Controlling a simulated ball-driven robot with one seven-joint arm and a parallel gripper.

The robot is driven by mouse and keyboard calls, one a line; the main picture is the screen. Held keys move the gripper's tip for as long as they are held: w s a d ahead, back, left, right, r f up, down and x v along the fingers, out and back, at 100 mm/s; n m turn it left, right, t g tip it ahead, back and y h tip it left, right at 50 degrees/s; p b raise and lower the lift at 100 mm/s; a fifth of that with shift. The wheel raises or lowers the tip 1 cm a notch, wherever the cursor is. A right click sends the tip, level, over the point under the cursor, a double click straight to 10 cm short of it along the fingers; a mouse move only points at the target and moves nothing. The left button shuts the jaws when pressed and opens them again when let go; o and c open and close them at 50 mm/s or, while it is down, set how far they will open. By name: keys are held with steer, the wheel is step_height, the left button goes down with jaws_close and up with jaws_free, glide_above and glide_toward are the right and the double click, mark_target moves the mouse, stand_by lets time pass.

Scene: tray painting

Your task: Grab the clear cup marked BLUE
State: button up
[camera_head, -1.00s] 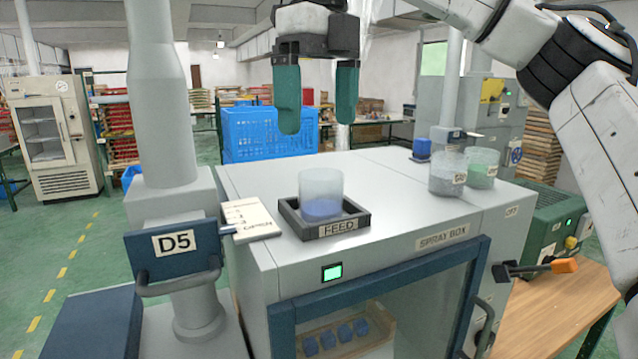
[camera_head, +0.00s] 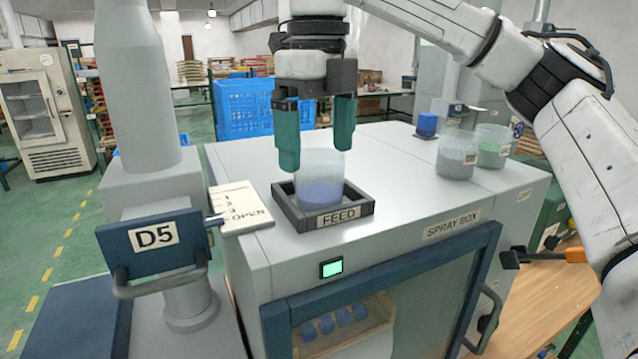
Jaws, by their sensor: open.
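A clear cup (camera_head: 320,182) with blue contents stands upright in the dark square FEED holder (camera_head: 283,205) on top of the spray box; no BLUE marking can be read on it from this side. My gripper (camera_head: 316,158) points down over this cup, with its two green fingers open. The left fingertip overlaps the cup's upper left edge in the picture, and the right fingertip is by its upper right rim. Whether either finger touches the cup cannot be told.
Two more clear cups, one with grey contents (camera_head: 456,157) and one with green (camera_head: 492,148), stand at the back right of the spray box (camera_head: 400,205). A notepad (camera_head: 238,208) and the D5 sign (camera_head: 155,237) are at left.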

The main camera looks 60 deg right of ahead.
steer(key=shift+s+f, duration=0.1)
steer(key=shift+f, duration=1.3)
steer(key=shift+a, duration=0.1)
steer(key=shift+c, duration=0.2)
steer(key=c, duration=1.2)
